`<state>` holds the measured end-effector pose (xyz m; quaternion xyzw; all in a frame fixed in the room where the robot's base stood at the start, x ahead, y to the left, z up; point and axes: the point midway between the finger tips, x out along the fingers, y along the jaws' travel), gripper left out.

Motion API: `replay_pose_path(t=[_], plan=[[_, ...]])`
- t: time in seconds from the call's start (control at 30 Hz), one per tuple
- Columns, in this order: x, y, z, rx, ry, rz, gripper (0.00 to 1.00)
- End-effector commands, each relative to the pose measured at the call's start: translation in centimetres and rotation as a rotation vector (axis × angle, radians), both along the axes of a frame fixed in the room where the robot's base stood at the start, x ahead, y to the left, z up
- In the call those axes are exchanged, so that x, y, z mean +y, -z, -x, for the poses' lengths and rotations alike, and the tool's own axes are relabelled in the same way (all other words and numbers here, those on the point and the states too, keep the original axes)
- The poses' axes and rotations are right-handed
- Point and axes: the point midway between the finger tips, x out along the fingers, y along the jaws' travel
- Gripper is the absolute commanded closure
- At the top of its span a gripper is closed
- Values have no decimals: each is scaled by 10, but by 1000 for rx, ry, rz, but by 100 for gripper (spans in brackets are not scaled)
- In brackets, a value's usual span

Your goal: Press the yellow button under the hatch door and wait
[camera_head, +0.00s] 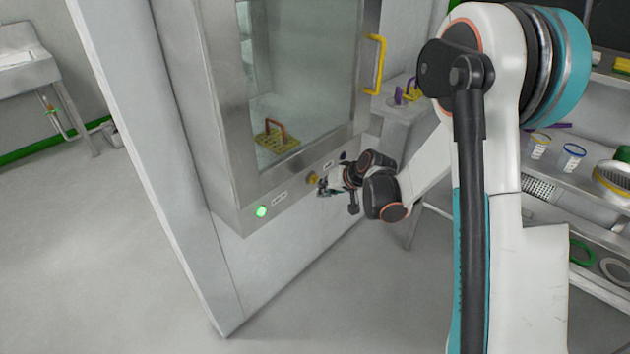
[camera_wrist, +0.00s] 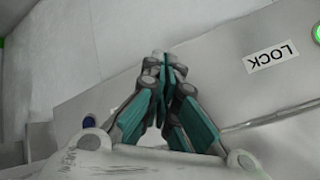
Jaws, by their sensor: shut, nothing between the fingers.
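The hatch door (camera_head: 318,75) is a glass panel in a metal frame with a yellow handle (camera_head: 376,64); it looks closed. Below it, a control strip carries the yellow button (camera_head: 312,179), a lit green light (camera_head: 261,211) and a dark blue button (camera_head: 343,155). My gripper (camera_head: 323,187) is shut and empty, its tips right beside the yellow button in the head view. In the wrist view my shut gripper (camera_wrist: 163,62) points at the panel, and the yellow button does not show there. I cannot tell whether the tips touch the button.
Behind the glass is a yellow rack (camera_head: 277,143) with a reddish handle. A small table (camera_head: 405,108) with purple and yellow items stands right of the hatch. Shelves with containers (camera_head: 572,157) are at the right. In the wrist view a LOCK label (camera_wrist: 271,57) sits near the green light (camera_wrist: 317,33).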

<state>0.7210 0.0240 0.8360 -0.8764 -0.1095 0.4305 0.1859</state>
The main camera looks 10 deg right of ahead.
Motion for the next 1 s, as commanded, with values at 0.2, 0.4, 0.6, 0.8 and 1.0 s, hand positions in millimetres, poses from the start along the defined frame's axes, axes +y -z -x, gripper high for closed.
replay_pose_path(t=[0.2, 0.4, 0.6, 0.8, 1.0], plan=[[0, 0, 0, 0, 0, 0, 100], [0, 0, 0, 0, 0, 0, 100], [0, 0, 0, 0, 0, 0, 100], [4, 0, -5, 0, 0, 0, 100], [5, 0, -7, 0, 1, -1, 100]])
